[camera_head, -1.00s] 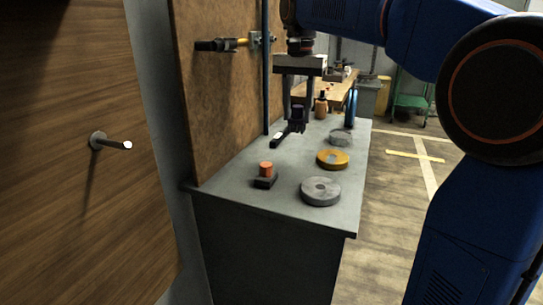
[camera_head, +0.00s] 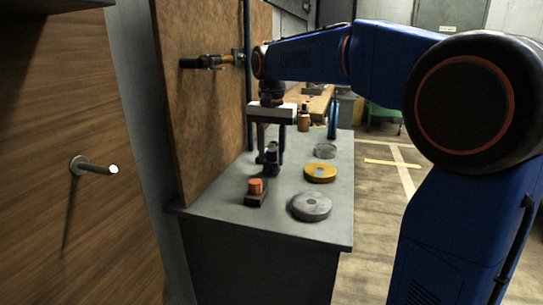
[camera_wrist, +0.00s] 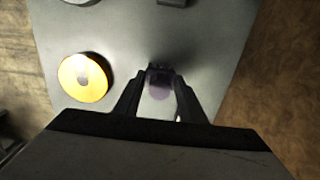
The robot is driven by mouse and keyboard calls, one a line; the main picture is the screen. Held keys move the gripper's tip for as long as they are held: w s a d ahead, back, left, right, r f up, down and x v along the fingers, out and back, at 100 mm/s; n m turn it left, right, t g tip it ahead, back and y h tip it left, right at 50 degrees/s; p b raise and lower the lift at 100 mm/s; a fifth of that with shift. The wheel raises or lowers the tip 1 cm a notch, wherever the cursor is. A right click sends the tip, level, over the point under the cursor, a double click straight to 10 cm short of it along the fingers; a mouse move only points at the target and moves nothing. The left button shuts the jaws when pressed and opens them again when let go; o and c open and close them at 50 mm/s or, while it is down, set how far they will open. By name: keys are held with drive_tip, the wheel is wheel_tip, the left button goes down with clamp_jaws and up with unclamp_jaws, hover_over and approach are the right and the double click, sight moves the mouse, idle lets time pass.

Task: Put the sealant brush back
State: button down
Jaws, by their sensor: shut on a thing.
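My gripper (camera_head: 271,160) hangs over the left part of the grey bench and points down. It is shut on a small dark thing (camera_wrist: 158,78), which I take to be the sealant brush. In the wrist view it sits between the fingertips, with a rounded purplish patch at its near end. In the head view the dark thing (camera_head: 271,157) shows only as a small shape at the fingertips. The fingers and the dim light hide its full form. I cannot tell whether it touches the bench.
The grey bench (camera_head: 225,212) carries an orange-topped dark block (camera_head: 256,192), a grey disc (camera_head: 311,206), a yellow ring (camera_head: 320,173), a clear round dish (camera_head: 325,151) and an amber bottle (camera_head: 304,122). A pipe (camera_head: 249,90) stands behind. A peg (camera_head: 95,167) juts from the left wall.

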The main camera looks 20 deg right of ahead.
sight(272, 151)
drive_tip(key=shift+f, duration=0.25)
drive_tip(key=shift+f, duration=0.15)
drive_tip(key=c, duration=1.2)
unclamp_jaws()
drive_tip(key=shift+o, duration=0.2)
wheel_tip(272, 151, up, 12)
drive_tip(key=shift+s, duration=0.1)
